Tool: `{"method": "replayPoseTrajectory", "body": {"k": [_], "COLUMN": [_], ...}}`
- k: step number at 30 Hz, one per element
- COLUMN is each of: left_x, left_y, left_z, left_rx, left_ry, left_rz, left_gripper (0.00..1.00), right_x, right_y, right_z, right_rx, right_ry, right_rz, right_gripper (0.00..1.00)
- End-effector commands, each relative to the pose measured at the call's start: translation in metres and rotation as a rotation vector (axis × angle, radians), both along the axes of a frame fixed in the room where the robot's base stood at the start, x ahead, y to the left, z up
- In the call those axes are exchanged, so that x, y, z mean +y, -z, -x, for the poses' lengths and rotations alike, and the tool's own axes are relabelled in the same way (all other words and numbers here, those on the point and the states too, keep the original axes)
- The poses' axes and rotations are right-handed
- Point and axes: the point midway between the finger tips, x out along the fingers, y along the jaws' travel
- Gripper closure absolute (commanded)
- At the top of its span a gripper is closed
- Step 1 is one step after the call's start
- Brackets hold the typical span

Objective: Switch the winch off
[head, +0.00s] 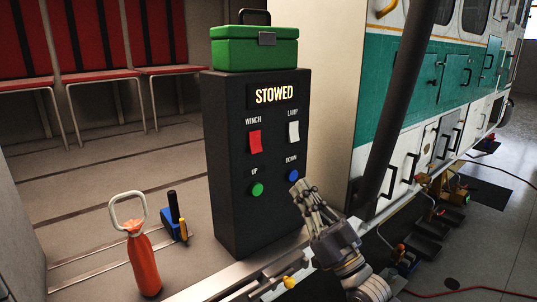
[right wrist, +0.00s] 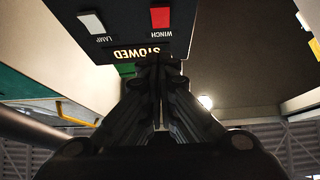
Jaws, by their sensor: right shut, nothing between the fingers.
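The dark control box (head: 229,165) stands upright in the middle of the head view. Its lit sign (head: 274,94) reads STOWED. The red winch switch (head: 255,141) sits under the WINCH label, with the white lamp switch (head: 293,131) to its right. Below are a green UP button (head: 257,189) and a blue DOWN button (head: 293,175). My right gripper (head: 303,190) is shut and empty, just beside the DOWN button; I cannot tell if it touches. In the right wrist view the fingers (right wrist: 159,60) point toward the panel, where the red winch switch (right wrist: 160,17) shows. My left gripper is out of view.
A green toolbox (head: 255,52) sits on top of the control box. An orange bottle-shaped object with a handle (head: 144,262) and a blue block (head: 172,226) stand on the floor at left. Red seats (head: 98,75) line the back. A dark pole (head: 398,100) rises at right.

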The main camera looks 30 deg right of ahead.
Motion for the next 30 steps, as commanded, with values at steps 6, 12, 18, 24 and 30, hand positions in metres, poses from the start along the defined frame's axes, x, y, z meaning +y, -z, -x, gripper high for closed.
{"method": "replayPoseTrajectory", "body": {"k": [6,12,18,24,30], "left_x": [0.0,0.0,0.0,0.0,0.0], "left_y": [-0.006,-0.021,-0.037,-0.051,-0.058], "left_z": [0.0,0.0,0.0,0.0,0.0], "left_rx": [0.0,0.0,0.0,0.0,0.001], "left_ry": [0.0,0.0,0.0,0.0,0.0], "left_rz": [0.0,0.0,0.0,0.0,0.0], "left_gripper": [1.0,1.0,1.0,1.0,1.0], "right_x": [0.0,0.002,0.004,0.007,0.008], "right_y": [-0.007,-0.027,-0.049,-0.063,-0.057], "right_z": [-0.007,-0.03,-0.058,-0.088,-0.11], "right_rx": [-0.001,-0.001,0.0,0.003,0.002], "right_ry": [-0.001,0.0,0.0,0.0,0.001], "right_rz": [-0.001,-0.001,-0.001,-0.001,0.0], "right_gripper": [1.0,1.0,1.0,1.0,1.0]}}
